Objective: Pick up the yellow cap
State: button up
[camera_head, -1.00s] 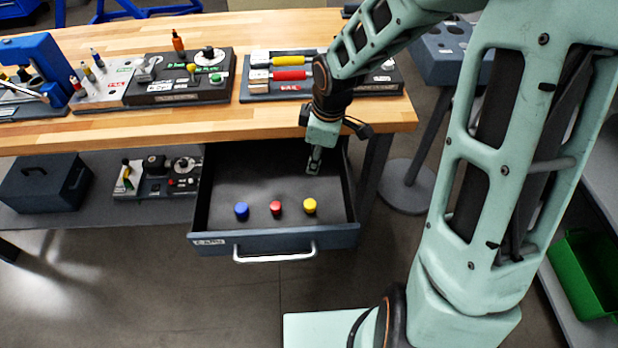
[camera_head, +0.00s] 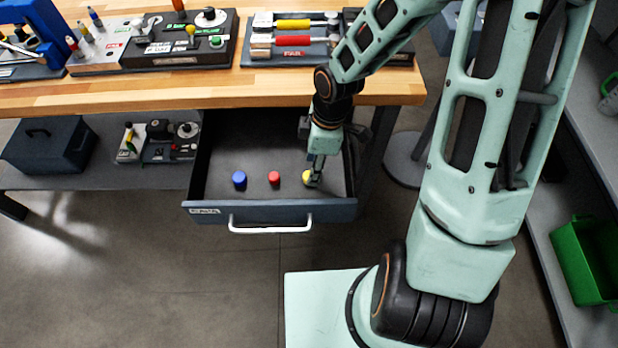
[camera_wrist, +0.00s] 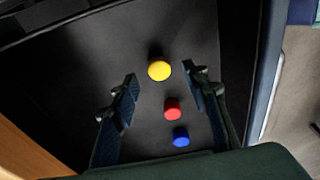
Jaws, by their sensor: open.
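The yellow cap (camera_head: 307,177) stands in the open drawer (camera_head: 270,213), at the right end of a row of three caps. My gripper (camera_head: 315,180) is down in the drawer right at the yellow cap and partly hides it. In the wrist view the yellow cap (camera_wrist: 159,70) lies between the two open fingers (camera_wrist: 165,88), near their tips, with dark floor showing on both sides. Whether a finger touches it cannot be told. The red cap (camera_head: 274,178) and the blue cap (camera_head: 239,180) stand to its left; the red (camera_wrist: 172,108) and blue (camera_wrist: 181,137) caps also show in the wrist view.
The wooden workbench (camera_head: 130,97) overhangs the drawer's back and carries several tool stands. The drawer's right wall and front handle (camera_head: 270,229) are close to my gripper. A toolbox (camera_head: 48,147) sits on the lower shelf. A green bin (camera_head: 585,262) is at right.

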jog(key=f, duration=0.3)
jog(key=shift+w+a+f+b, duration=0.1)
jog(key=shift+a+f+b, duration=0.2)
jog(key=shift+a+f, duration=0.1)
jog(key=c, duration=0.9)
jog(key=shift+r, duration=0.2)
